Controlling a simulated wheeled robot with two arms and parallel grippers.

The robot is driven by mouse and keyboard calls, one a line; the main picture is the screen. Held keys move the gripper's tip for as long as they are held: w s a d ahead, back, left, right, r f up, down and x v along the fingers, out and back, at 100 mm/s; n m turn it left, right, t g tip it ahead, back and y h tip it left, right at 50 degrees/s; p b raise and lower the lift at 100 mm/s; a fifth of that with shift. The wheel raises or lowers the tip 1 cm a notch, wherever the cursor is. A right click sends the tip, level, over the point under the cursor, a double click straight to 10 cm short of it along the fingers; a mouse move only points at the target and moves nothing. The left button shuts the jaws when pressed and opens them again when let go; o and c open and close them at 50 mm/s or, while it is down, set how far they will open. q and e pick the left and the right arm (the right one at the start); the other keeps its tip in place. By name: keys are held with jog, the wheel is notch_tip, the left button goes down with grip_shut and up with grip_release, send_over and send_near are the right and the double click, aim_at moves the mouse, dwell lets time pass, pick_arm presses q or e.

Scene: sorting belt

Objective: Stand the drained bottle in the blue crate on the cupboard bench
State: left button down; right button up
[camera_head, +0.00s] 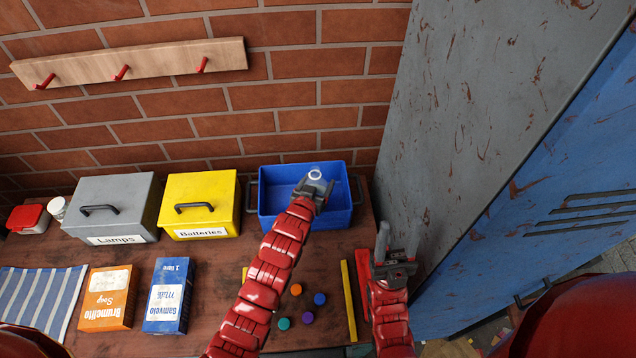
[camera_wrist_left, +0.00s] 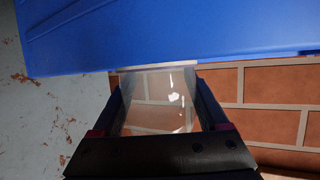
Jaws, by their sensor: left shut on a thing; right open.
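The clear bottle (camera_head: 315,174) is over the back right part of the blue crate (camera_head: 278,222), which stands on the cupboard bench (camera_head: 215,262). My left gripper (camera_head: 314,187) is shut on the bottle, over the crate opening. In the left wrist view the see-through bottle (camera_wrist_left: 160,98) sits between the fingers, with brick showing through it, and its far end is at the edge of the blue crate (camera_wrist_left: 170,40). I cannot tell whether its base touches the crate floor. My right gripper (camera_head: 392,248) is open and empty, right of the crate.
A yellow Batteries box (camera_head: 202,188) and grey Lamps box (camera_head: 112,192) stand left of the crate. Orange (camera_head: 106,297) and blue (camera_head: 168,295) cartons, coloured caps (camera_head: 308,318) and a yellow strip (camera_head: 348,300) lie in front. A grey-blue locker (camera_head: 490,140) rises at right.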

pick_arm(q)
jog(key=shift+f, duration=0.15)
grip_release()
